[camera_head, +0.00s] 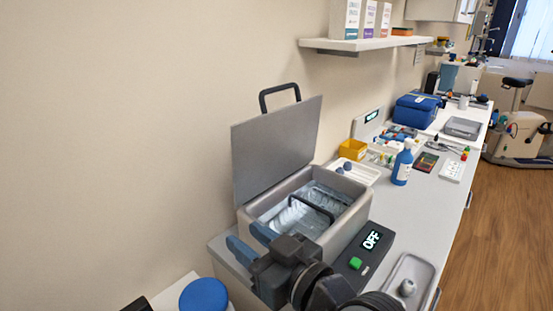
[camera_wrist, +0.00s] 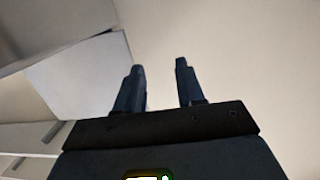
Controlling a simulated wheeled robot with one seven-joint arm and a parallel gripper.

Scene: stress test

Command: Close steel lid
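The steel lid (camera_head: 275,148) stands open and nearly upright at the back of a grey steel box (camera_head: 347,222) in the head view. A dark handle (camera_head: 279,88) sticks up at the lid's upper edge. The box's inside shows a shiny lining and a dark wire handle (camera_head: 312,207). My gripper (camera_head: 246,237) is in front of the box's near left corner, below the raised lid. Its two blue fingers are apart with nothing between them, as the wrist view (camera_wrist: 160,82) also shows. Whether a finger touches the box is unclear.
A grey tray (camera_head: 408,275), a blue bottle (camera_head: 402,165) and a yellow bin (camera_head: 352,149) are on the bench. A wall shelf (camera_head: 365,44) hangs above; a blue stool (camera_head: 203,296) is lower left.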

